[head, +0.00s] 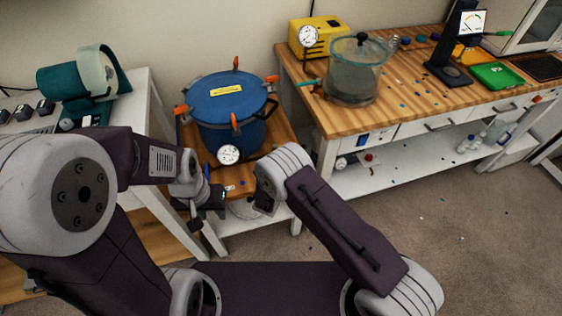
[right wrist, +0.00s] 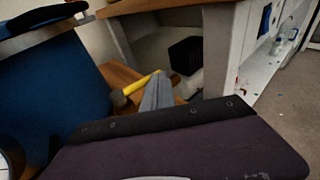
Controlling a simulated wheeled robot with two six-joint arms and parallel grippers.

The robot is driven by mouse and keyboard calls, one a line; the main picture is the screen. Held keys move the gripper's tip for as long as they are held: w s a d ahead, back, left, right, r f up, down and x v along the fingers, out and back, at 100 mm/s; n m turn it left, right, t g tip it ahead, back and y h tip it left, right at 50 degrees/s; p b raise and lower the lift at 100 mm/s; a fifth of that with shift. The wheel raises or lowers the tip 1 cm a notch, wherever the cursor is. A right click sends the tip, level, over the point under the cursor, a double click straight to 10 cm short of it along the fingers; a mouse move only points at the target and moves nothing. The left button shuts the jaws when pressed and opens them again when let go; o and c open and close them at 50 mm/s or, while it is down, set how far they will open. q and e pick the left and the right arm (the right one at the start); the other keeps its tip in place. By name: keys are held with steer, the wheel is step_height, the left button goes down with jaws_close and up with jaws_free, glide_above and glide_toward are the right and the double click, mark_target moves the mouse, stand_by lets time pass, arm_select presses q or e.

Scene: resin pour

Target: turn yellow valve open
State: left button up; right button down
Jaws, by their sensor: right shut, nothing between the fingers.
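The yellow valve handle (right wrist: 139,83) shows in the right wrist view as a short yellow bar on a dark fitting, low beside the blue pressure pot (right wrist: 42,95). My right gripper (right wrist: 158,78) is shut and empty, its grey fingertips right at the handle's right end; I cannot tell whether they touch. In the head view the blue pot (head: 222,97) stands on a small wooden-topped stand, and the valve is hidden. My left gripper (head: 207,199) is in front of the pot near the stand's front edge; its jaw opening is unclear.
A round gauge (head: 229,154) is on the pot's front. The workbench (head: 322,118) to the right carries a yellow pump (head: 316,37) and a clear chamber (head: 355,80). A white table (head: 150,120) stands left. In the wrist view a dark box (right wrist: 186,56) lies behind the handle.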

arm_select(q)
steer(key=shift+f, duration=0.3)
arm_select(e)
steer(key=shift+w+d, duration=0.15)
steer(key=shift+w, duration=0.25)
stand_by(0.3)
